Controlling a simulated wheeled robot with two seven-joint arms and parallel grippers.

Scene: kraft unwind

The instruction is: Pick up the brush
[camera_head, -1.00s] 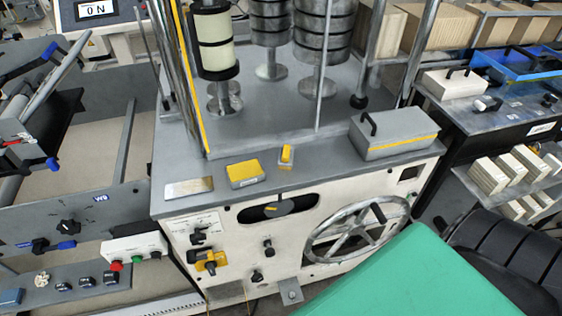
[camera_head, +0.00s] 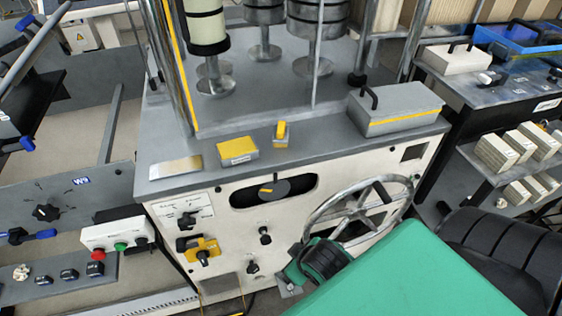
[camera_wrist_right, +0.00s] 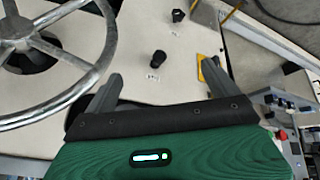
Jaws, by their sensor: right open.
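No object is clearly recognisable as a brush. The likeliest candidate is a small grey and yellow item (camera_head: 281,133) on the machine's front ledge, though I cannot tell for sure. Beside it on the left lies a grey block with a yellow top (camera_head: 238,151). My right gripper (camera_head: 294,272) is low in front of the machine's cream panel, below the ledge and left of the handwheel. In the right wrist view my right gripper (camera_wrist_right: 161,80) has its two fingers apart with nothing between them, facing the panel. My left gripper is not in view.
A metal handwheel (camera_head: 360,215) stands close to my right gripper. Knobs and a yellow switch (camera_head: 203,250) stick out of the panel. A grey handled box (camera_head: 395,110) and a flat metal plate (camera_head: 175,168) lie on the ledge. Vertical posts rise behind it.

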